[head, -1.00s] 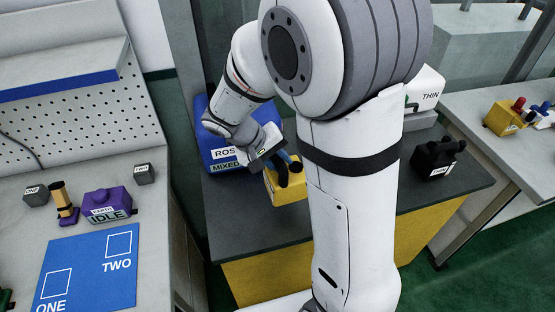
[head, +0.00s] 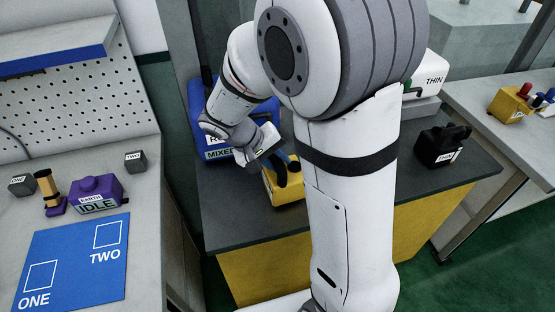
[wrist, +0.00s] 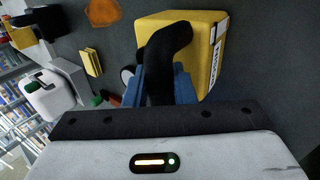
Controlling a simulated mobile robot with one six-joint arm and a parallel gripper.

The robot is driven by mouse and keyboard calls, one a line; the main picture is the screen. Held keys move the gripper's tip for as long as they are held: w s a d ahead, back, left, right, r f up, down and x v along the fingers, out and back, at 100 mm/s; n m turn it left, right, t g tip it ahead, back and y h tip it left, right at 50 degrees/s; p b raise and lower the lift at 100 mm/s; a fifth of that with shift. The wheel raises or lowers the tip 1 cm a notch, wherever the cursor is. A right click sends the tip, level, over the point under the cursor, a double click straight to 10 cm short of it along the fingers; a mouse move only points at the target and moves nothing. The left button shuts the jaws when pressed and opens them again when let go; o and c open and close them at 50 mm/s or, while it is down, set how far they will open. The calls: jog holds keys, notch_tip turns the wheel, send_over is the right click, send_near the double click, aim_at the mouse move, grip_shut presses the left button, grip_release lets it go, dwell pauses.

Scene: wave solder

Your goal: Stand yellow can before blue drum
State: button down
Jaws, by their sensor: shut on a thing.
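The yellow can (head: 287,190) stands on the dark bench top, in front of and a little right of the blue drum (head: 208,125). The drum's label reads MIXED in part. My gripper (head: 278,165) comes down on the can from the drum's side and is shut on its dark handle. In the wrist view the blue fingers of my gripper (wrist: 160,88) close around the black handle (wrist: 165,50) of the yellow can (wrist: 205,40). My arm hides part of the drum and the bench right of the can.
A black can (head: 440,145) and a white container (head: 432,72) marked THIN are at the bench's right. The dark bench top (head: 235,225) is clear in front. Left, a table holds a blue mat (head: 72,262) and a purple block (head: 97,194).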

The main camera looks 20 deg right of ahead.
jog(key=shift+f+b, duration=0.6)
dwell(0.5)
jog(key=c, duration=0.5)
grip_release()
jog(key=shift+s, duration=0.1)
jog(key=shift+s+f, duration=0.1)
jog(key=shift+f, duration=0.05)
jog(key=shift+c, duration=1)
jog(key=shift+o, duration=0.4)
jog(key=shift+c, duration=0.3)
jog(key=shift+c, duration=1.2)
jog(key=shift+o, duration=1.3)
jog(key=shift+o, duration=0.2)
